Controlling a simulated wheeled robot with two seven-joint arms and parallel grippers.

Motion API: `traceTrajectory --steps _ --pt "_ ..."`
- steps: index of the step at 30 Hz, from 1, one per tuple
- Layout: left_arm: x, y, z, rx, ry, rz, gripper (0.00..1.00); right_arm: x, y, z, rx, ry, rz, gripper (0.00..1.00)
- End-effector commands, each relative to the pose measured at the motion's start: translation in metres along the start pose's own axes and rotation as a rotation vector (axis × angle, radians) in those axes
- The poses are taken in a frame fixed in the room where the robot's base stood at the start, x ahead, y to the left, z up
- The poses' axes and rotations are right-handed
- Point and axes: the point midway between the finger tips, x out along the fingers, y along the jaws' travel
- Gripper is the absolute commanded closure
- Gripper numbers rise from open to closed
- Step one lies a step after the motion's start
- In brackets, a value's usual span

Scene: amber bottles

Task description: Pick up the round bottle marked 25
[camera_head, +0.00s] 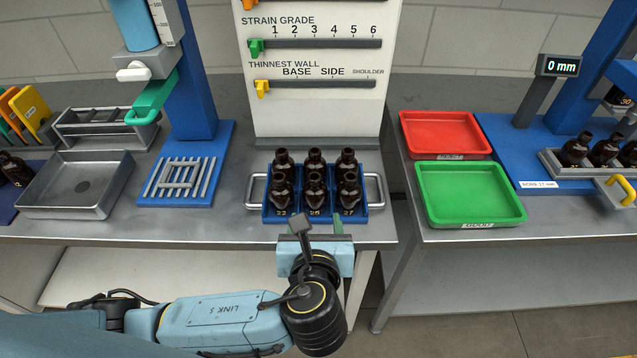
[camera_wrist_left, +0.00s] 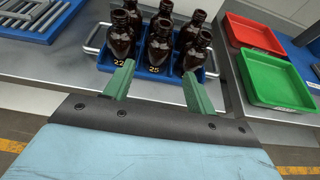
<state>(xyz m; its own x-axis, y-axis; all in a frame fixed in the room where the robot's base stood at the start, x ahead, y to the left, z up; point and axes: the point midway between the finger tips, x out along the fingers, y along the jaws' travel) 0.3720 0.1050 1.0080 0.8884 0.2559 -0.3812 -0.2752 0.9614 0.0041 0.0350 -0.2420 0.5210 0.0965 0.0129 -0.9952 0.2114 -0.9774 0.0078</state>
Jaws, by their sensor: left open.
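The dark amber bottle marked 25 (camera_head: 315,187) stands upright in the front middle of a blue rack (camera_head: 268,213). It also shows in the left wrist view (camera_wrist_left: 158,46), with its yellow 25 low on the front. Bottles marked 22 (camera_head: 281,190) and 27 (camera_head: 350,190) flank it, and several more stand behind. My left gripper (camera_head: 318,226) is just in front of the rack, fingers toward it. In the left wrist view, its green fingers (camera_wrist_left: 157,80) are wide apart with nothing between them; the 25 bottle stands beyond the gap. My right gripper is not in view.
The rack has metal side handles (camera_head: 376,189). A tall scale panel (camera_head: 317,110) rises behind it. A grey tray (camera_head: 75,184) and a blue press stand (camera_head: 186,163) are left. Red (camera_head: 445,134) and green (camera_head: 470,193) trays sit on the right bench, across a gap.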

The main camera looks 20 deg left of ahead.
Motion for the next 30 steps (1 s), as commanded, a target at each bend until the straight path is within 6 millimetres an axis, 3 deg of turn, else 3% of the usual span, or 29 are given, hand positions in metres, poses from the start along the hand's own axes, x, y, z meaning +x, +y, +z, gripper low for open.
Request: traceTrajectory --steps 3,7,14,24,30 --pt "0.026 0.001 -0.001 0.001 -0.003 0.004 0.44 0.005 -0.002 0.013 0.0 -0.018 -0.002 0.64" --pt "0.047 0.0 -0.002 -0.001 -0.001 0.002 0.44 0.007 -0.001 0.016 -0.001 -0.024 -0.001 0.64" --pt "0.064 0.001 -0.002 -0.003 0.001 0.001 0.44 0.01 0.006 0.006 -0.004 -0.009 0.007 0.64" --pt "0.109 0.002 -0.007 -0.004 0.0 0.001 0.44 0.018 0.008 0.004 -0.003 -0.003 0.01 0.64" --pt "0.112 0.002 -0.007 -0.005 0.002 0.0 0.44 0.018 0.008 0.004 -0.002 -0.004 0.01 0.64"
